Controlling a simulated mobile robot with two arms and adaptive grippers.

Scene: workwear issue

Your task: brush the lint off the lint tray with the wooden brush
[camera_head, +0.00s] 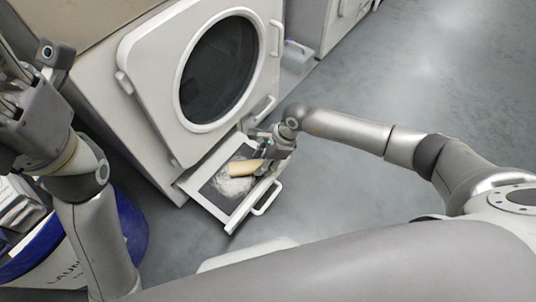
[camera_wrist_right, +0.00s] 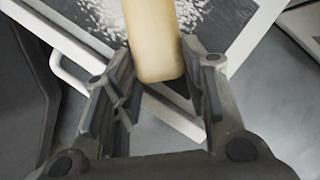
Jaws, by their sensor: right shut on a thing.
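The lint tray (camera_head: 224,209) is pulled out below the round door of a white machine. It has a pale frame, a dark screen and a handle at its front. Whitish lint (camera_head: 233,187) lies spread on the screen and also shows in the right wrist view (camera_wrist_right: 205,14). My right gripper (camera_head: 265,163) is over the tray, shut on the wooden brush (camera_head: 243,168). The brush's pale body (camera_wrist_right: 154,45) reaches between the fingers in the right wrist view. Its bristles are hidden. My left gripper (camera_head: 22,112) is raised at the left edge; its fingers are partly cut off.
The white machine (camera_head: 150,70) with its round dark door (camera_head: 218,68) stands behind the tray. A blue-and-white laundry bin (camera_head: 125,235) with things in it stands at the lower left. Grey floor (camera_head: 430,80) is open to the right.

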